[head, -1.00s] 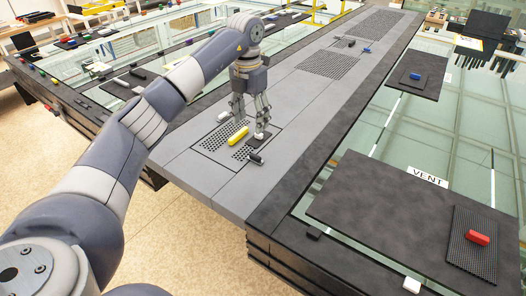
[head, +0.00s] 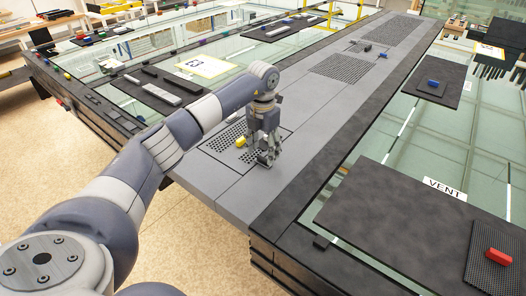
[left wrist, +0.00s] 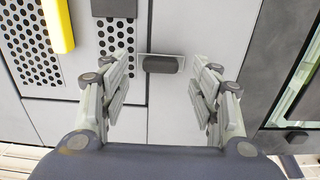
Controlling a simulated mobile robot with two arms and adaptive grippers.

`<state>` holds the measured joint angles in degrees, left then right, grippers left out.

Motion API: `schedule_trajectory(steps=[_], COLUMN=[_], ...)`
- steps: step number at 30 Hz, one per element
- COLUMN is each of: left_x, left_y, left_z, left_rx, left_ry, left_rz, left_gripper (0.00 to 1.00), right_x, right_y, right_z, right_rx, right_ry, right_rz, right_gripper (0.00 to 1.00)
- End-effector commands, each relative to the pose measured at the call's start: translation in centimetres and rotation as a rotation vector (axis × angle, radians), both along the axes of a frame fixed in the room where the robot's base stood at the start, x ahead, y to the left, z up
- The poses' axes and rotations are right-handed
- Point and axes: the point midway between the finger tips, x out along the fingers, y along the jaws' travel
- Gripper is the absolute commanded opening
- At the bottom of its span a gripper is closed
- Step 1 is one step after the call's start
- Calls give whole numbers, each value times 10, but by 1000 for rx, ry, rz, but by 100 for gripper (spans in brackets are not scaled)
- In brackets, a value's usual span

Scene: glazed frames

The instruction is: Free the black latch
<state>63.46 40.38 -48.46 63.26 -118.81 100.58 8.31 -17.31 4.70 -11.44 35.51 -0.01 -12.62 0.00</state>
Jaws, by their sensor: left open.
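The black latch (left wrist: 162,64) is a small dark rounded block on a pale plate at the edge of the perforated panel. In the left wrist view it lies just ahead of and between the two spread fingers. My left gripper (head: 267,158) is open and low over the grey strip, and it hides the latch in the head view. I cannot tell whether the fingers touch it. A yellow bar (left wrist: 59,24) stands on the perforated panel to the left; it shows partly in the head view (head: 240,142). My right gripper is not in view.
Another dark block (left wrist: 114,7) sits on the panel beyond the latch. A blue block (head: 433,84) lies farther back. Glass panes flank the grey strip, which is mostly clear.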

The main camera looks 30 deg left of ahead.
Motion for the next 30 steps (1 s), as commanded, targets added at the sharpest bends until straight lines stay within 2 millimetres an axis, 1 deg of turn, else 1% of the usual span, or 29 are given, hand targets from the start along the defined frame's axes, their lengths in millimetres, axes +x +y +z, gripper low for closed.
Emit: schedule_trajectory(steps=[1,3,6,15,16,17,18,20,21,22,30], left_x=[0,0,0,0,0,0,0,0,0,0,0], left_y=[-1,0,0,0,0,0,0,0,0,0,0], left_z=[-6,-13,-20,-23,-23,-23,-23,-23,-23,-23,-23], left_rx=[-1,-2,0,0,0,0,0,0,0,0,0], left_ry=[3,1,1,-1,-1,-1,-1,-1,-1,-1,-1], left_rz=[0,1,1,0,0,0,0,0,0,0,-14], left_gripper=[57,57,57,57,52,45,36,23,14,12,13], right_x=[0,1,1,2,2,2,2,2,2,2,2], right_y=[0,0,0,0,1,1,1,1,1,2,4], right_z=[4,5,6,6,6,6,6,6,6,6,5], right_rx=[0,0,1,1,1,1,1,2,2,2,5], right_ry=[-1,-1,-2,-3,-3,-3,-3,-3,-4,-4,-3], right_rz=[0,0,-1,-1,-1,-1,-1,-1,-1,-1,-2], right_gripper=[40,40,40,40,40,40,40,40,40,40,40])
